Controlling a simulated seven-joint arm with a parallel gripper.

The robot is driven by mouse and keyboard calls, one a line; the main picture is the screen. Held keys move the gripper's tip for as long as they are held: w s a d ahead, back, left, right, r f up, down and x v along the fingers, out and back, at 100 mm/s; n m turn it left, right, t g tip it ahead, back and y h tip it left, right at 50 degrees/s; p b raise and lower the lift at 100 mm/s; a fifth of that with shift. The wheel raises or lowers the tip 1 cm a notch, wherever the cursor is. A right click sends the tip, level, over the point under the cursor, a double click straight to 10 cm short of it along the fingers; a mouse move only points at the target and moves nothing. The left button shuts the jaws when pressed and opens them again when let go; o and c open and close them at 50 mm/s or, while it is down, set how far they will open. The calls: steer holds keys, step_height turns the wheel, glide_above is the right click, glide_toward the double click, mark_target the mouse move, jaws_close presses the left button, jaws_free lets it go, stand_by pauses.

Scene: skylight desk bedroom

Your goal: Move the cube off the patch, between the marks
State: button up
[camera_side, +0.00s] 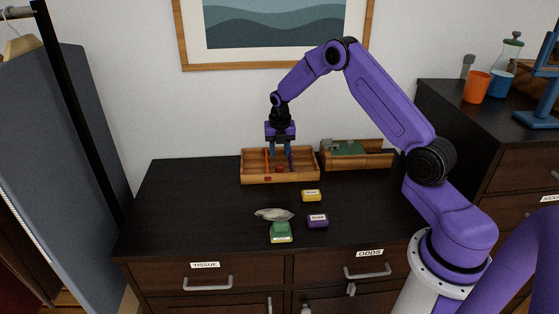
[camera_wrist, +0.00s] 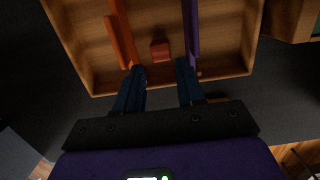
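A small red cube (camera_wrist: 160,50) lies on the floor of a wooden tray (camera_wrist: 85,45), between an orange strip (camera_wrist: 122,35) on the left and a purple strip (camera_wrist: 191,30) on the right. In the side view the cube (camera_side: 280,169) shows inside the tray (camera_side: 305,178). My gripper (camera_wrist: 161,70) is open, with its two blue fingers apart and nothing between the tips. In the side view my gripper (camera_side: 281,156) points down into the tray over the cube. I cannot make out a separate patch or marks on the tray floor.
A second wooden tray (camera_side: 375,161) with a green item stands close on the right. A yellow soap box (camera_side: 311,195), a purple soap box (camera_side: 317,221), a green box (camera_side: 281,232) and a grey, leaf-shaped item (camera_side: 273,214) lie in front. The left desktop (camera_side: 185,205) is clear.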

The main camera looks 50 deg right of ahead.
step_height(320, 180, up, 6)
steer(key=r, duration=0.1)
steer(key=s+a+r+m, duration=0.3)
steer(key=s+a+r, duration=0.1)
steer(key=s+a, duration=0.5)
steer(key=s+a+r+m, duration=0.35)
steer(key=s+a, duration=0.25)
steer(key=a, duration=0.6)
steer(key=s+r+m+y, duration=0.1)
steer(key=s+m, duration=0.7)
steer(key=s, duration=1.8)
steer(key=shift+s+a+r+g, duration=0.2)
steer(key=shift+a+r+g, duration=0.25)
steer(key=shift+r, duration=0.1)
